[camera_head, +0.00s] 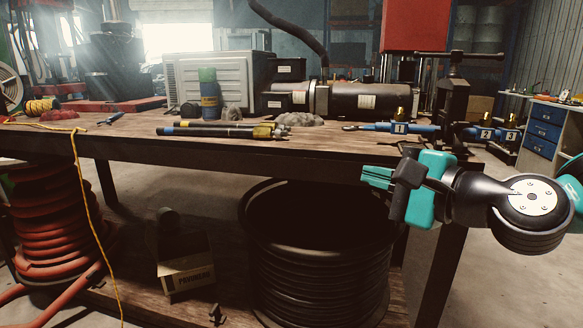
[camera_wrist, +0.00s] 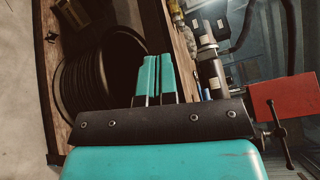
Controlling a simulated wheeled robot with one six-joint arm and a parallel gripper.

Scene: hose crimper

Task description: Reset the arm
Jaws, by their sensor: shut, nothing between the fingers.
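My gripper (camera_head: 378,178) is at the right in the head view, in front of the workbench's front edge and a little below its top. Its teal fingers are shut with nothing between them. The closed fingers also show in the wrist view (camera_wrist: 156,76), pointing toward the bench. My gripper touches nothing that I can see. The wooden workbench (camera_head: 130,133) carries hoses and tools. A crimper with a black cylinder (camera_head: 350,102) stands at its back. Blue tools tagged 1 (camera_head: 385,127), 2 (camera_head: 478,133) and 3 (camera_head: 508,136) lie toward the right.
Dark hoses (camera_head: 210,131) lie mid-bench near a blue-green spray can (camera_head: 209,95). A black clamp (camera_head: 455,105) stands at the right bench edge. Below are a large black hose coil (camera_head: 315,260), a cardboard box (camera_head: 186,262) and a red hose coil (camera_head: 50,225). A blue drawer cabinet (camera_head: 546,131) stands far right.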

